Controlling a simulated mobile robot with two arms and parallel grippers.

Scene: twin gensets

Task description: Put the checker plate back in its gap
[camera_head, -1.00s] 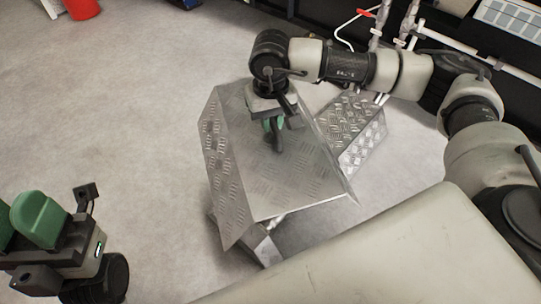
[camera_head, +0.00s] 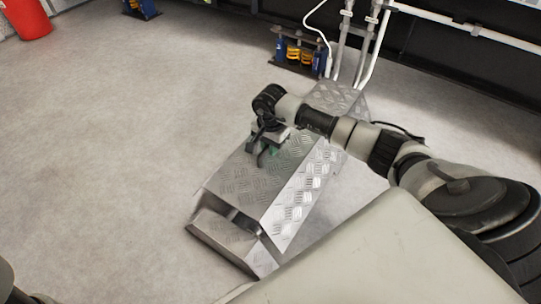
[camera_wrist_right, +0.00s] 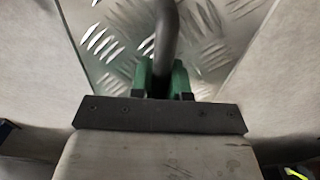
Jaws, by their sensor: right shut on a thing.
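The checker plate (camera_head: 238,182) is a folded silver tread-plate cover with a sloping side. It lies over the line of the floor cover run, between the front section (camera_head: 232,242) and the rear section (camera_head: 336,98). A dark slot shows between its front edge and the front section; whether it is fully seated I cannot tell. My right gripper (camera_head: 268,148) is above the plate, shut on its dark handle. In the right wrist view the green fingers (camera_wrist_right: 162,82) close on both sides of the handle (camera_wrist_right: 166,35). My left gripper is not clearly visible.
White pipes (camera_head: 368,45) and a blue mount with yellow springs (camera_head: 300,54) stand behind the rear section. A red bin (camera_head: 27,18) is at the far left. The grey floor (camera_head: 110,130) on the left is clear.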

